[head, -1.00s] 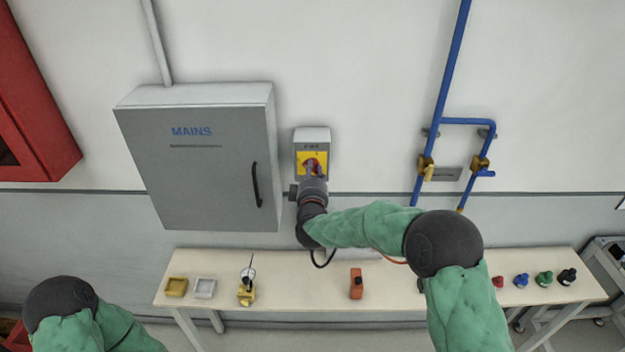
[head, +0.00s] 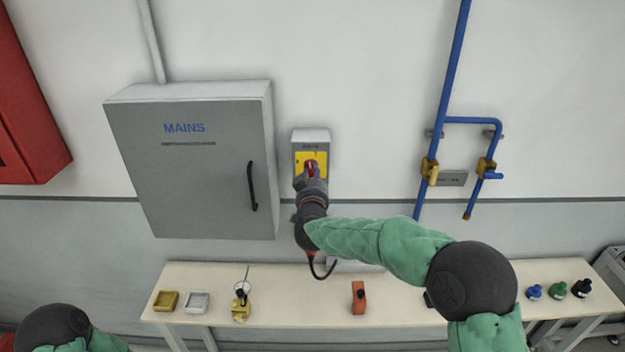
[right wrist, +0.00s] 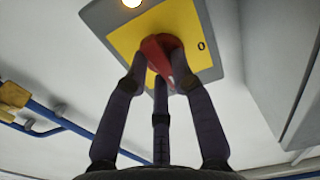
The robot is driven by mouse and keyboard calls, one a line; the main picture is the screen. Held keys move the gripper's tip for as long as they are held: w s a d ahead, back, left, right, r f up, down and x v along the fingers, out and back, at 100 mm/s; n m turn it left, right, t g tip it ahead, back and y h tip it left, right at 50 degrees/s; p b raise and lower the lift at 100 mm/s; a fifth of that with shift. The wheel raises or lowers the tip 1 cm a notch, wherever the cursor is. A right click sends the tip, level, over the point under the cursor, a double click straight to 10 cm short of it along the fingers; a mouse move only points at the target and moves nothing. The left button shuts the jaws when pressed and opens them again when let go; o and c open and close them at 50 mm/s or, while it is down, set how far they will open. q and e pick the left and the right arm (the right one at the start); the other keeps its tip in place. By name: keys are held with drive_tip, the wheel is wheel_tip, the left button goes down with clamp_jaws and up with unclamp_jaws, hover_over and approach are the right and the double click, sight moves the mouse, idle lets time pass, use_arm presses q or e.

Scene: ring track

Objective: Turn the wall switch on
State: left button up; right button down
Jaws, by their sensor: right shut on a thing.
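The wall switch (head: 311,142) is a grey box with a yellow plate and a red knob, mounted on the wall right of the grey cabinet. My right gripper (head: 311,172) reaches up to it and is shut on the red knob. In the right wrist view the fingers of the right gripper (right wrist: 160,80) close around the red knob (right wrist: 160,50), on the yellow plate (right wrist: 190,22). A "0" mark shows on the plate beside the knob, and a lit lamp (right wrist: 131,2) shows at the top edge. My left arm shows at the lower left; its gripper is out of view.
A grey MAINS cabinet (head: 190,190) with a black handle is left of the switch. Blue pipes (head: 449,80) with brass valves run on the right. A long table (head: 285,312) below bears several small items, including an orange one (head: 358,298). A red cabinet (head: 30,120) is at far left.

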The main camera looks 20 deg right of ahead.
drive_tip(key=shift+f+m+b, duration=0.1)
drive_tip(key=shift+m+b, duration=0.2)
drive_tip(key=shift+m, duration=0.3)
drive_tip(key=c, duration=1)
unclamp_jaws()
drive_tip(key=shift+c, duration=0.2)
drive_tip(key=v, duration=1.2)
